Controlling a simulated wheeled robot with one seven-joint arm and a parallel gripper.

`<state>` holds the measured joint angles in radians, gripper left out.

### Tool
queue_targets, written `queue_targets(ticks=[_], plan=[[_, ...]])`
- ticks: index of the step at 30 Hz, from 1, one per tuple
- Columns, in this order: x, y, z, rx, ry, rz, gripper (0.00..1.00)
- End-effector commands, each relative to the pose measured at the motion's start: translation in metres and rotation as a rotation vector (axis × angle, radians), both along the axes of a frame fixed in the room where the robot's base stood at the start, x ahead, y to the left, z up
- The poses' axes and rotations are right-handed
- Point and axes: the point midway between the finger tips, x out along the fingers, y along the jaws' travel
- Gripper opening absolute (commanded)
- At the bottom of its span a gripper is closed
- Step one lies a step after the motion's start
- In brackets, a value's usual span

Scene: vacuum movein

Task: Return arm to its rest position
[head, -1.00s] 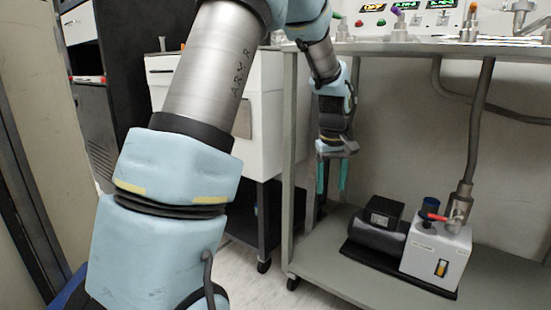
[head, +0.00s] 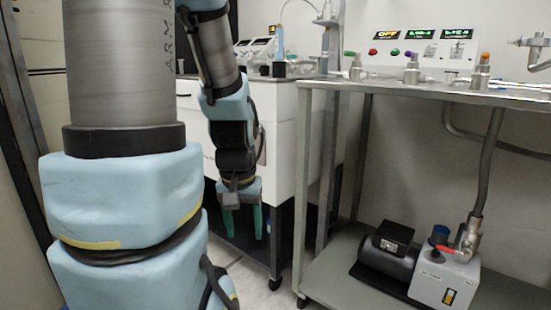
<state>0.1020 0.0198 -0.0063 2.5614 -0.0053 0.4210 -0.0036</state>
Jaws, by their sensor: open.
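My arm fills the left side of the head view, with its blue and grey links close to the camera. My gripper (head: 242,222) hangs pointing down left of the metal cart, in front of the white cabinet. Its two teal fingers are apart with nothing between them. It looks clear of the cart and the cabinet, though the exact gap to the cabinet cannot be told.
A metal cart (head: 312,190) stands at the right. Its lower shelf carries a vacuum pump (head: 440,272) with a hose (head: 488,160) rising from it. Valves and a control panel (head: 415,47) are above. A white cabinet (head: 285,140) stands behind my gripper. Some floor (head: 250,285) is bare.

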Motion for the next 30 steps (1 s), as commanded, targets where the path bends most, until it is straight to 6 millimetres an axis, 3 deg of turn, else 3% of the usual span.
queue_targets(ticks=[1, 21, 27, 30], plan=[[0.0, 0.0, 0.024, 0.0, 0.0, 0.0, 0.62], [0.0, 0.0, 0.237, 0.0, 0.0, 0.0, 0.62], [0.0, 0.0, 0.292, 0.0, 0.0, 0.0, 0.62], [0.0, 0.0, 0.31, 0.0, 0.001, 0.0, 0.62]])
